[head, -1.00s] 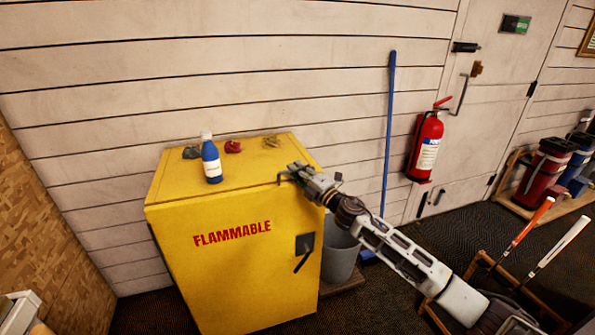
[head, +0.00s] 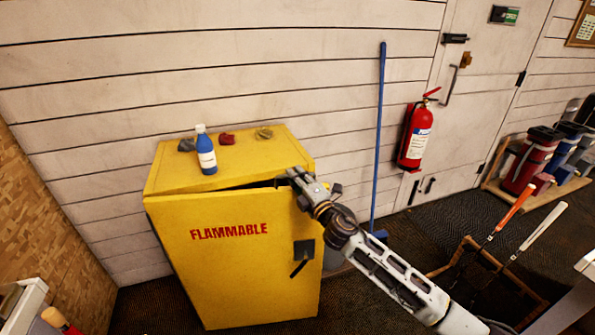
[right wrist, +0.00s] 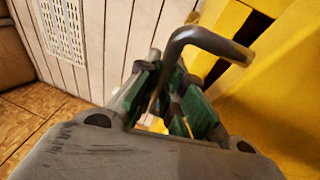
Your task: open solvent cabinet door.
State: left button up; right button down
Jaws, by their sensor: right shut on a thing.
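The yellow cabinet (head: 248,160) has its front door (head: 235,275), marked FLAMMABLE, standing slightly ajar. A dark gap shows along the door's top, wider toward the right. A black latch handle (head: 303,250) is on the door's right side. My right gripper (head: 298,180) is at the door's upper right corner. In the right wrist view, the gripper (right wrist: 172,105) has green pads shut on a dark bent rod (right wrist: 205,38), whose end points right toward the yellow cabinet. I cannot tell whether the rod touches the door. My left gripper is out of view.
A blue bottle (head: 206,152), a red lump (head: 227,139) and other small items sit on the cabinet top. A blue pole (head: 380,130) and a fire extinguisher (head: 415,138) are to the right. Clubs stand in a wooden rack (head: 470,262). Dark floor is clear before the cabinet.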

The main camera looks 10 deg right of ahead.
jog(key=s+a+m+h, duration=0.1)
jog(key=s+m+h, duration=0.1)
jog(key=s, duration=0.6)
jog(key=shift+s+a+f+h, duration=0.2)
jog(key=shift+s+a+h, duration=0.15)
jog(key=shift+h, duration=0.45)
jog(key=c, duration=1.5)
grip_release()
jog(key=shift+w+r+t, duration=0.1)
jog(key=shift+w+t, duration=0.1)
jog(key=shift+t, duration=0.1)
jog(key=shift+d, duration=0.1)
jog(key=shift+s, duration=0.2)
jog(key=shift+v, duration=5.85)
